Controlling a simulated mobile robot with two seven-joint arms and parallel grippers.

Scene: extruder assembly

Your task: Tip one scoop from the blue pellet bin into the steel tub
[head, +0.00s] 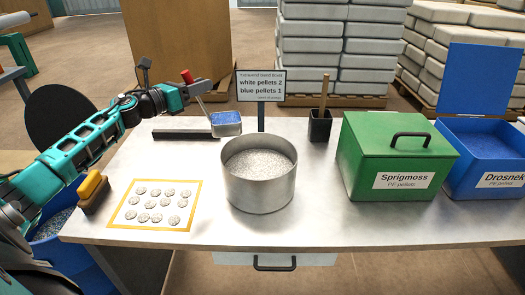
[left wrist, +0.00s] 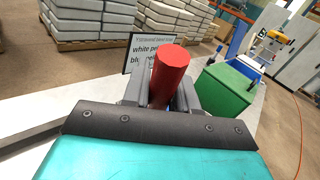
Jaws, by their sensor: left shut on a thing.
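My left gripper (head: 192,89) is shut on the red handle of a scoop; the red handle (left wrist: 170,72) stands between the fingers in the left wrist view. The scoop (head: 226,129) holds blue pellets and looks roughly level, in the air behind and left of the steel tub (head: 259,191). The tub stands mid-table and holds whitish-grey pellets; no blue shows on top. The blue pellet bin (head: 462,179), labelled Drosnek, is at the right with its lid raised and blue pellets inside. My right gripper is not in view.
A sign (head: 261,85) reads white pellets 2, blue pellets 1. A closed green Sprigmoss bin (head: 375,165) stands right of the tub, a black holder (head: 319,128) behind it. A yellow-framed mat (head: 152,227) with discs and a brush (head: 93,188) lie at left.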

